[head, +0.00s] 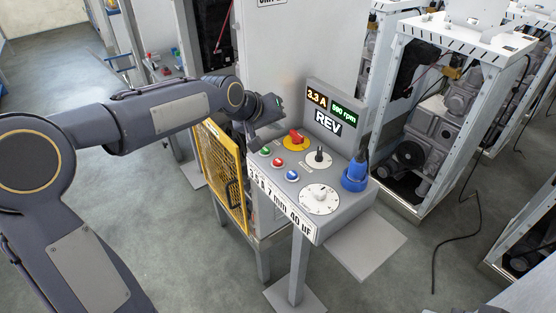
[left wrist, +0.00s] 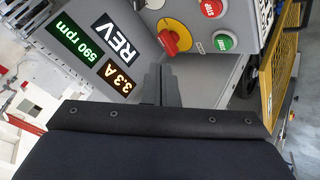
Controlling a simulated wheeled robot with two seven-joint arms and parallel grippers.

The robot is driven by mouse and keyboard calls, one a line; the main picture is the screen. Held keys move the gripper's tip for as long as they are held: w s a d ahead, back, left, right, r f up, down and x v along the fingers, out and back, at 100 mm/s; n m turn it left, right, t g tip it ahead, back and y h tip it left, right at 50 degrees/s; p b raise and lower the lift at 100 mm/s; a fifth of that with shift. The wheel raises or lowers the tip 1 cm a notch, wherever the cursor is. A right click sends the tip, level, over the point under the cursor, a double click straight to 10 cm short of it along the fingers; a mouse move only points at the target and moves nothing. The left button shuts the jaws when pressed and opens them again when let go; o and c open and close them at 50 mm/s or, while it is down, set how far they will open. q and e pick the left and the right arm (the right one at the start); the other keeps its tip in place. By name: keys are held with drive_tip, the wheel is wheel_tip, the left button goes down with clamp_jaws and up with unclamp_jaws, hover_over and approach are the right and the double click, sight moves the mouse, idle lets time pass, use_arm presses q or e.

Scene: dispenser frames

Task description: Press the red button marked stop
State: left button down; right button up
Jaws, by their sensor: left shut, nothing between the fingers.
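The red stop button (head: 278,162) sits on the sloped grey control panel (head: 338,192), between a green button (head: 265,151) and a blue button (head: 292,175). In the left wrist view the red button (left wrist: 211,7) is at the top edge, partly cut off, with white lettering on its face. The green start button (left wrist: 223,42) is below it there. My left gripper (head: 252,136) is shut and empty, close to the panel's far left edge. Its fingers (left wrist: 160,68) appear apart from the red button in the left wrist view. My right gripper is not in view.
A red rotary switch on a yellow plate (head: 295,141), a black knob (head: 318,157), a white dial (head: 319,199) and a blue plug (head: 354,176) crowd the panel. A display (head: 330,118) reads REV. A yellow mesh guard (head: 222,170) stands left. Machine frames (head: 470,40) stand right.

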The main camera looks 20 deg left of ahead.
sight(275, 163)
use_arm(q)
wheel_tip(275, 163, down, 9)
drive_tip(key=b, duration=0.6)
drive_tip(key=shift+b, duration=0.4)
idle(1.6)
drive_tip(key=shift+f+b, duration=0.3)
drive_tip(key=shift+b, duration=0.05)
drive_tip(key=shift+f+b, duration=0.45)
drive_tip(key=shift+f, duration=0.1)
idle(0.5)
drive_tip(key=shift+r, duration=0.1)
drive_tip(key=shift+r+p, duration=0.65)
drive_tip(key=shift+r, duration=0.2)
